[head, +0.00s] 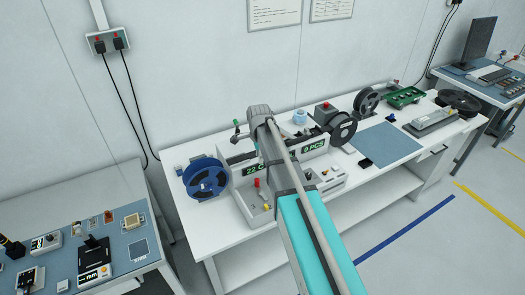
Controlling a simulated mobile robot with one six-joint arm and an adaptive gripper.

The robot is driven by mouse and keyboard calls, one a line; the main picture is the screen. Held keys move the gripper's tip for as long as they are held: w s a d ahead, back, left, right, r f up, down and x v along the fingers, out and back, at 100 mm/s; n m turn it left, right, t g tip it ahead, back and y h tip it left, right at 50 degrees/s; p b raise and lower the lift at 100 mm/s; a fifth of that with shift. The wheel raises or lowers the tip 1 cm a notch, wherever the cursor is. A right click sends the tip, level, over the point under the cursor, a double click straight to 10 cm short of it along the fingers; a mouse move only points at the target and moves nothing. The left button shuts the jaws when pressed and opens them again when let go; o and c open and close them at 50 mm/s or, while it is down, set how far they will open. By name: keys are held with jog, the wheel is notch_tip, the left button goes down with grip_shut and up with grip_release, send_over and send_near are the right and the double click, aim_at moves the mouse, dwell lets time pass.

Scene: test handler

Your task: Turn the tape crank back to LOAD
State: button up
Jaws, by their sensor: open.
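The tape machine (259,218) stands on the white bench with its green displays facing me, reading "22 C" and "0 PCS". A blue reel (205,178) is at its left end and a dark reel (342,130) at its right end. I cannot make out the tape crank or a LOAD mark for certain; my arm covers the machine's middle. My gripper (259,150) is at the end of the arm, over the machine, mostly hidden behind my wrist. It looks open, and I see nothing held in it. I cannot tell whether it touches anything.
A red-topped lever (257,184) stands at the machine's front left. A red button box (325,112) is behind it. A blue mat (388,143), a green tray (403,97) and a grey device (434,121) lie to the right. Another bench (70,207) is at left.

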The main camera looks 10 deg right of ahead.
jog(key=shift+s+d+r+n, duration=0.1)
jog(key=shift+d+n, duration=0.1)
jog(key=shift+n, duration=1.85)
jog(key=shift+w+d+n, duration=0.1)
jog(key=shift+d+n, duration=0.1)
jog(key=shift+n, duration=1.8)
jog(key=shift+s+d+r+n, duration=0.1)
jog(key=shift+d+n, duration=0.1)
jog(key=shift+n, duration=1.85)
jog(key=shift+f, duration=0.1)
jog(key=s+d+f+n+b, duration=0.1)
jog(key=s+f+b, duration=0.4)
jog(key=s, duration=0.5)
jog(key=s+d+f+n+b, duration=0.2)
jog(key=s+f+n+b, duration=0.2)
jog(key=s, duration=0.7)
jog(key=shift+s+d+f+b, duration=0.15)
jog(key=shift+f+b, duration=0.6)
jog(key=shift+b, duration=0.25)
